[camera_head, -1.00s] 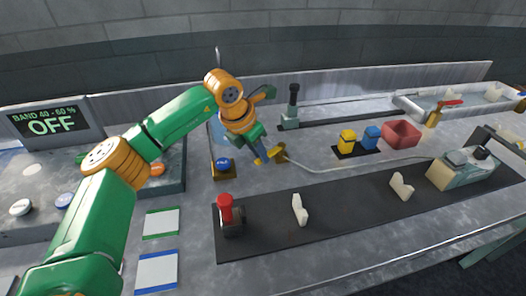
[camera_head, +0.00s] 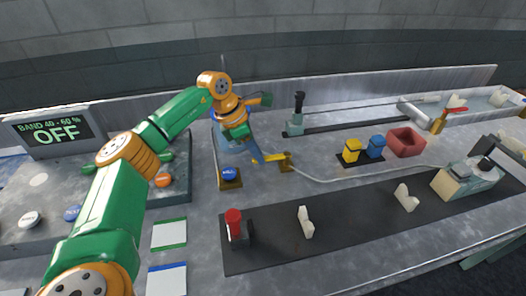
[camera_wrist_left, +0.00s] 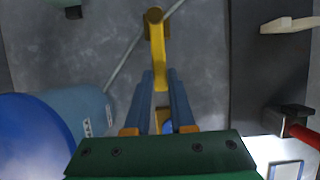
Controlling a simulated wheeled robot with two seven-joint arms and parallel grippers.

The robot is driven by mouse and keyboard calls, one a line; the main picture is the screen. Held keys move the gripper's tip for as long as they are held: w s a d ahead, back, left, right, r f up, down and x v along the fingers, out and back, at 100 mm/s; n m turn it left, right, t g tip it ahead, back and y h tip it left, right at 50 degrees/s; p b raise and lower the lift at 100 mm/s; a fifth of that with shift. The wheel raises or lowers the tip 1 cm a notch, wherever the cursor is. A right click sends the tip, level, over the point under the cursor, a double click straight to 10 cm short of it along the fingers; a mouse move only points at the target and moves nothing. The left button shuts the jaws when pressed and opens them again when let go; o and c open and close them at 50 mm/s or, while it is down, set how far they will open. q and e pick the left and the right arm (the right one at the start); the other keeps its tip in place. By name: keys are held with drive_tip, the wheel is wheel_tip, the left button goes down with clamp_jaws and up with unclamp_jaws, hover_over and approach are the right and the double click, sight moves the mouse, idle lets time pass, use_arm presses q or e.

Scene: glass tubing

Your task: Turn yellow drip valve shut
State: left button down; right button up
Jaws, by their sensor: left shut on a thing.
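The yellow drip valve (camera_head: 285,161) sits on the grey bench where a pale tube meets it. Its long yellow lever (camera_wrist_left: 157,50) runs down the middle of the left wrist view. My left gripper (camera_wrist_left: 159,76) has its blue fingers on both sides of the lever's near part and is shut on it. In the head view my left gripper (camera_head: 256,156) reaches the lever from the left. The fingers hide part of the lever. My right gripper is in neither view.
A blue vessel (camera_wrist_left: 75,108) stands close to the left of my fingers. A dark mat (camera_head: 270,225) with a red-topped clamp (camera_head: 234,224) lies nearer. Yellow (camera_head: 353,149) and blue (camera_head: 376,146) blocks and a red bin (camera_head: 405,142) stand right. A screen (camera_head: 53,130) reads OFF.

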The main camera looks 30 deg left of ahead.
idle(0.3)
use_arm(q)
drive_tip(key=c, duration=0.8)
unclamp_jaws()
drive_tip(key=shift+o, duration=0.2)
drive_tip(key=v, duration=0.7)
drive_tip(key=shift+a+r, duration=0.1)
